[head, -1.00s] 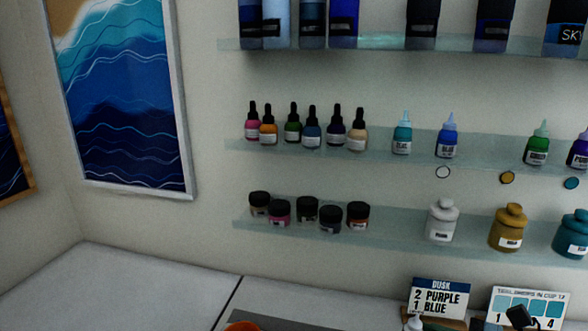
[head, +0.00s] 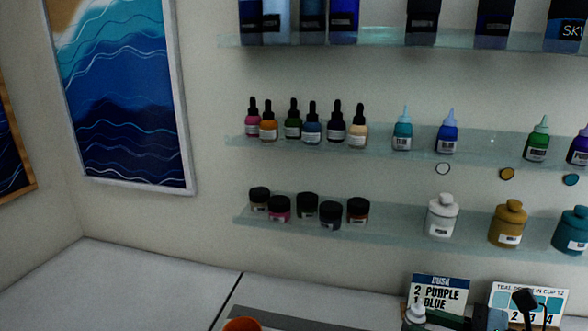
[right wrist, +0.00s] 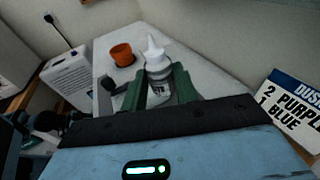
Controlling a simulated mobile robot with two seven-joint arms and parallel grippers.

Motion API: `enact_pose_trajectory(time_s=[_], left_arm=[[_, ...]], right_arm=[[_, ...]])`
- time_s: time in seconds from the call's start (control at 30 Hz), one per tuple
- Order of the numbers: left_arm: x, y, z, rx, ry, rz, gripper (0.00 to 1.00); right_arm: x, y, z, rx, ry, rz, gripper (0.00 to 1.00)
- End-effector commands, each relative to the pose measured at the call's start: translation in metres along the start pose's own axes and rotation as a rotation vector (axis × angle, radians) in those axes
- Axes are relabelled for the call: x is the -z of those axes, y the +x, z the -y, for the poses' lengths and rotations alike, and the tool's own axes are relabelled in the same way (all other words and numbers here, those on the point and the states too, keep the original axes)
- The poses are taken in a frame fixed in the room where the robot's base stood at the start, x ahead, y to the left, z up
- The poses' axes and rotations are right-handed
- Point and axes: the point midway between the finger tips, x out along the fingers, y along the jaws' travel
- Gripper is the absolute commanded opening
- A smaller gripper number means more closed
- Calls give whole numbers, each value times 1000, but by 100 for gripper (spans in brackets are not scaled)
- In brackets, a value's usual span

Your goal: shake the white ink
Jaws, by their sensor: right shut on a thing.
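The white ink bottle (right wrist: 158,66) has a white pointed nozzle and a clear-looking body with a white label. In the right wrist view it stands between the green fingers of my right gripper (right wrist: 159,84), which is shut on it. I cannot make out my left gripper in either view.
An orange cup (right wrist: 122,54) stands on the white table beyond the bottle. A white box (right wrist: 70,75) is at the left. The "DUSK" card (head: 440,292) and a teal card (head: 541,298) stand behind. Shelves hold several bottles and jars.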

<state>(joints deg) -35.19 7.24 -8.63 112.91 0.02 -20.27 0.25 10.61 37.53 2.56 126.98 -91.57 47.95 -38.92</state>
Motion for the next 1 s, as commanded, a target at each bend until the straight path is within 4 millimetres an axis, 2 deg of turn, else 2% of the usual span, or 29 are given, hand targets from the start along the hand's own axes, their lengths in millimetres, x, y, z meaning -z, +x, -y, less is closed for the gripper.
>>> enact_pose_trajectory(time_s=[0.03, 0.13, 0.17, 0.2, 0.23, 0.3, 0.33, 0.4, 0.43, 0.5, 0.57, 0.67, 0.77, 0.8, 0.83, 0.93, 0.97, 1.0], left_arm=[[1, 0, 0, 0, 0, -2, 68], [1, 0, 0, 0, -1, -2, 68], [1, 0, 0, 0, -1, -2, 68], [1, 0, 0, 0, -2, -1, 68], [1, 0, 0, 0, -2, -2, 68], [1, 0, -1, 0, -5, -2, 68], [1, 0, -1, 0, -6, -2, 68], [1, 0, -2, 1, -9, -2, 68], [1, 0, -2, 1, -10, -3, 68], [2, 0, -3, 1, -13, -3, 68], [2, 0, -3, 1, -14, -4, 68], [2, 0, -3, 1, -15, -3, 68], [2, 0, -3, 1, -15, -3, 68], [2, 0, -3, 1, -14, -3, 68], [1, 0, -3, 1, -14, -3, 68], [1, 0, -3, 1, -12, -3, 68], [1, 0, -3, 1, -12, -3, 68], [1, 0, -2, 1, -10, -3, 68]], right_arm=[[-19, -3, 0, 0, -12, -1, 2], [-16, -2, 0, -1, 6, -2, 2], [-5, 0, 0, -1, 16, -3, 2], [19, 3, -1, -1, 27, -4, 2], [35, 6, -1, 0, 29, -3, 2], [54, 8, 0, 1, 16, -1, 2], [55, 8, 0, 1, 9, 0, 2], [48, 7, 0, 0, -1, 0, 2], [35, 5, 1, 0, -11, 0, 2], [-5, -1, 0, -1, -20, 0, 2], [-20, -3, 0, 0, -9, -1, 2], [-13, -2, 0, -1, 9, -2, 2], [40, 6, -2, 0, 29, -3, 2], [52, 8, 0, 2, 21, -1, 2], [55, 8, 0, 1, 14, -1, 2], [44, 7, 0, 0, -4, 0, 2], [29, 4, 1, 0, -13, 0, 2], [5, 1, 0, -1, -21, 1, 2]])
